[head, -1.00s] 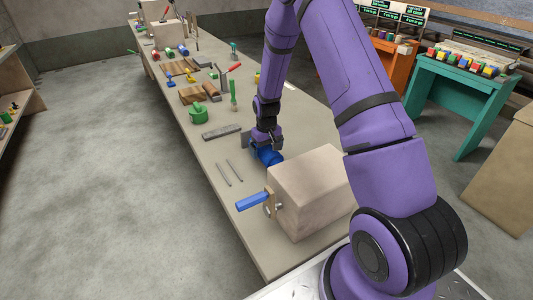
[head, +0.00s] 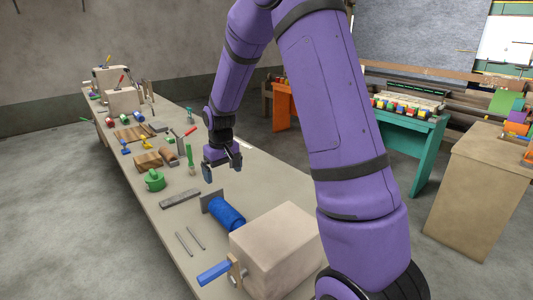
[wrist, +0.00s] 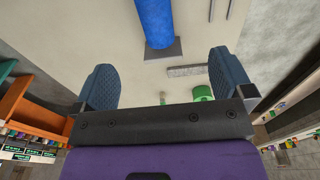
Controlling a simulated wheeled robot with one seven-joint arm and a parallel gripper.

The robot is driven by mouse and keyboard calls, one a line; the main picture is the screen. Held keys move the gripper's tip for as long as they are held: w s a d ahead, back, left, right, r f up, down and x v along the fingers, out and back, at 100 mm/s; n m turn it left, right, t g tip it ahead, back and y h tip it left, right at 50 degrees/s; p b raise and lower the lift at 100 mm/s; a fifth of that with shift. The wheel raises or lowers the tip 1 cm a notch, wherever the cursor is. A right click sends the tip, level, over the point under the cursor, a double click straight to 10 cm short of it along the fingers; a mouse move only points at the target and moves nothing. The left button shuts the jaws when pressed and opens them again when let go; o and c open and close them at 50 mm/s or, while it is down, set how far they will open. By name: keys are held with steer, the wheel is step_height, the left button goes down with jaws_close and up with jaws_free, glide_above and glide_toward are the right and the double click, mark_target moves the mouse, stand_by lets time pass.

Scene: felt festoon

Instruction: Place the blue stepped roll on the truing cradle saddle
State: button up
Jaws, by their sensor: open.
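The blue stepped roll (head: 228,213) lies on its side at the near part of the long bench, against a grey upright plate (head: 209,201). I cannot make out the saddle beneath it, so I cannot tell whether the roll rests in a cradle. In the wrist view the blue roll (wrist: 155,22) shows at the top, with the grey plate (wrist: 164,49) at its end. My gripper (head: 222,166) is open and empty, above the bench and apart from the roll. Its two fingers stand wide apart in the wrist view (wrist: 162,62).
Two thin rods (head: 190,241) and a grey bar (head: 180,199) lie to the left. A green pot-like object (head: 155,180) and several tools are farther along the bench.

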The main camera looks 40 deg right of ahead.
steer(key=s+a+r+t, duration=0.2)
steer(key=s+a+r, duration=0.1)
steer(key=s+r, duration=0.75)
steer(key=s+a+r+t, duration=0.1)
steer(key=s+a+r, duration=0.2)
steer(key=s+r, duration=0.75)
steer(key=s+a+t, duration=0.1)
steer(key=s, duration=0.9)
steer(key=shift+s+r, duration=0.3)
steer(key=shift+r, duration=0.15)
